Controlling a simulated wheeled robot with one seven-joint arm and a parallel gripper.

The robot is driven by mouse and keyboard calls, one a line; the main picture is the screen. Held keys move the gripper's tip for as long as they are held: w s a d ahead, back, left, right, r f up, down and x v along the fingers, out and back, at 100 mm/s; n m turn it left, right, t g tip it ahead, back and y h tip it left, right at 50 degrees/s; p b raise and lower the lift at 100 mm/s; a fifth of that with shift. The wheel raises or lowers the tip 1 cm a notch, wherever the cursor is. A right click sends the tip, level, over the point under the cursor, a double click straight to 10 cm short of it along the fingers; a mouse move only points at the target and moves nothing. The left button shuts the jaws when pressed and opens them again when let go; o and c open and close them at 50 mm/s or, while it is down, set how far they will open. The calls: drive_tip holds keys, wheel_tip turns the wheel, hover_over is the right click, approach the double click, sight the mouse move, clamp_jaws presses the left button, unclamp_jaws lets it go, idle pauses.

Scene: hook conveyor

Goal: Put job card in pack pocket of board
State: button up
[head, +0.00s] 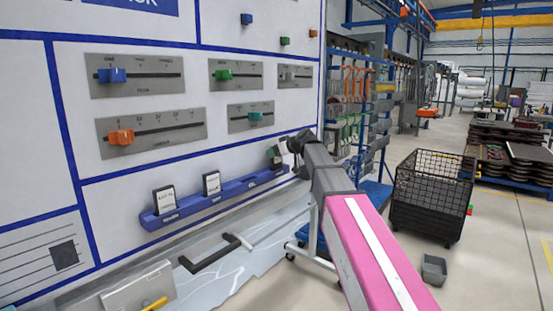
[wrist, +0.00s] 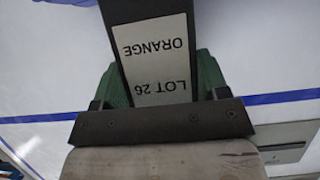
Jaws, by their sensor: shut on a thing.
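My gripper (wrist: 160,85) is shut on the job card (wrist: 155,60), a dark-edged card with a white label reading "LOT 26 ORANGE", upside down in the wrist view. Green finger pads show on both sides of it. In the head view my gripper (head: 284,150) is at the right end of the blue pocket rail (head: 228,193) on the white board (head: 190,30). The held card's lower end and its contact with the rail are unclear. Two other cards stand in the rail, one at the left (head: 167,200) and one in the middle (head: 212,184). The pocket labels are too small to read.
Sliders with coloured knobs (head: 121,136) sit on the board above the rail. A dark handle (head: 210,254) and a grey box (head: 138,290) are below it. A black wire cart (head: 432,195) and a small grey bin (head: 434,269) stand on the floor at right.

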sight(275, 162)
drive_tip(key=shift+f, duration=1.2)
drive_tip(key=shift+f, duration=0.1)
drive_tip(key=o, duration=0.9)
